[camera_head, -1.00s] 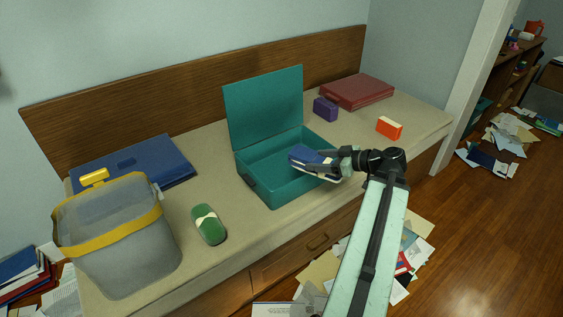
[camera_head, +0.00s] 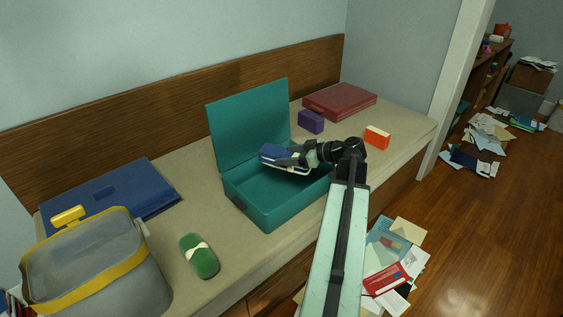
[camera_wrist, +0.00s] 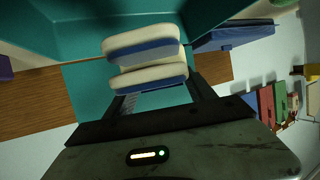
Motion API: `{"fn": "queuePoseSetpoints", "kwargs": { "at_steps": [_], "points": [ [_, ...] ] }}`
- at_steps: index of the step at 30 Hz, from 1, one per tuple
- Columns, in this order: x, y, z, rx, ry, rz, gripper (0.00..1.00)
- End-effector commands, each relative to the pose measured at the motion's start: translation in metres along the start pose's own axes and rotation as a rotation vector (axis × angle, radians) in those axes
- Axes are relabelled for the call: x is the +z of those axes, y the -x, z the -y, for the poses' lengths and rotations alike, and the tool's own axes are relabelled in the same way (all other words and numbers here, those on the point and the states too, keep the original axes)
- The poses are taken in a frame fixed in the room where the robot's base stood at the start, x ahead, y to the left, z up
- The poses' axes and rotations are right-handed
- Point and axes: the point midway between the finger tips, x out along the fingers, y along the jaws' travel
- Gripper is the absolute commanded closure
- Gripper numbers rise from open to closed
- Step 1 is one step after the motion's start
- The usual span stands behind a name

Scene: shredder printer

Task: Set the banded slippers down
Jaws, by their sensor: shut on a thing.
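The banded slippers (camera_head: 284,158) are a blue and cream pair, one against the other. My gripper (camera_head: 297,157) is shut on them and holds them over the open teal case (camera_head: 252,215), near its raised lid. In the wrist view the slippers (camera_wrist: 146,65) sit between my gripper's fingers (camera_wrist: 155,92), with the teal case wall (camera_wrist: 215,12) around them. The slippers look above the case floor; the exact gap cannot be told. My arm crosses the case's right side and hides part of it.
On the bench stand a grey bin with a yellow band (camera_head: 95,270), a green banded item (camera_head: 199,256), a flat blue case (camera_head: 110,196), a purple box (camera_head: 311,121), an orange box (camera_head: 377,137) and a red case (camera_head: 340,100). Papers (camera_head: 395,255) litter the floor.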

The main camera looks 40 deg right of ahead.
Motion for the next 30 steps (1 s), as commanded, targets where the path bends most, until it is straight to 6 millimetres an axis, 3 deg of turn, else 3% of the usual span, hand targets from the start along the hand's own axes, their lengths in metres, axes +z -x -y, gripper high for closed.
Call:
{"fn": "queuePoseSetpoints", "kwargs": {
  "at_steps": [3, 6, 13, 28, 29, 30],
  "points": [
    [0.027, -0.006, -0.006, 0.01, -0.004, 0.0, 0.83],
    [0.04, -0.009, -0.007, 0.012, -0.005, -0.001, 0.83],
    [0.034, -0.01, -0.005, 0.007, -0.003, -0.001, 0.83],
    [0.046, -0.013, -0.006, 0.01, -0.004, -0.001, 0.83],
    [0.046, -0.013, -0.006, 0.01, -0.004, 0.0, 0.34],
    [0.046, -0.013, -0.006, 0.01, -0.004, 0.0, 0.23]
  ]
}}
